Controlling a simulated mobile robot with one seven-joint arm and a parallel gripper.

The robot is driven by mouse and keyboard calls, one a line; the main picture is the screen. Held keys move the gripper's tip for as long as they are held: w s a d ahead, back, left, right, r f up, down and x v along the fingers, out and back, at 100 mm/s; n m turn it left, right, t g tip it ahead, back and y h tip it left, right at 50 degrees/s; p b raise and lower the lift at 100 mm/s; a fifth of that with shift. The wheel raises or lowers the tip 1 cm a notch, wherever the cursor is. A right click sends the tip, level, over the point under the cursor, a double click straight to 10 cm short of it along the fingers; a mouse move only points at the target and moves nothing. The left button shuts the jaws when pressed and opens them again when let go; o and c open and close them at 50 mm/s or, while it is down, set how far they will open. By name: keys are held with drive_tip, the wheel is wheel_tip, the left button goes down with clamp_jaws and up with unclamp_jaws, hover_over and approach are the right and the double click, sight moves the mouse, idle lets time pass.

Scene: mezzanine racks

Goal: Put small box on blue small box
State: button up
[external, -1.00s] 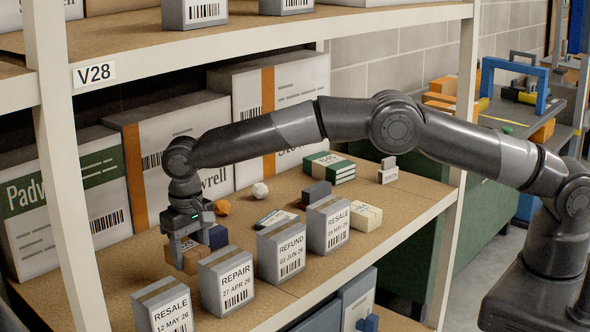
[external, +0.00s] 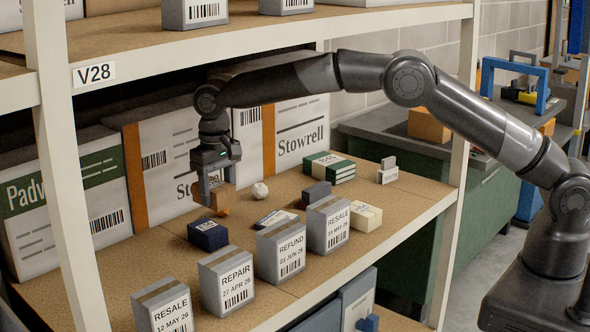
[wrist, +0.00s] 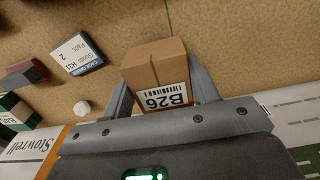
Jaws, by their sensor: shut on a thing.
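The small brown cardboard box (external: 223,197) is held between the fingers of my gripper (external: 219,184), raised above the shelf board. In the wrist view the box (wrist: 157,66), with a white B26 label, sits between both fingers of my gripper (wrist: 162,88). The blue small box (external: 207,235) rests on the shelf below and slightly left of the held box in the external view, with nothing on it. I cannot make out the blue box in the wrist view.
Grey labelled boxes, REPAIR (external: 229,279) and REFUND (external: 281,250) among them, line the front edge. Large cartons (external: 165,160) stand at the back. An upper shelf (external: 250,32) is overhead.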

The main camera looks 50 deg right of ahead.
sight(216, 183)
drive_tip(key=shift+w+d+r, duration=0.1)
drive_tip(key=shift+w+d, duration=0.15)
drive_tip(key=shift+w, duration=0.2)
drive_tip(key=shift+w+d, duration=0.1)
drive_tip(key=shift+w, duration=0.1)
wheel_tip(216, 183, down, 8)
drive_tip(key=shift+r, duration=0.15)
drive_tip(key=o, duration=1)
wheel_tip(216, 183, up, 12)
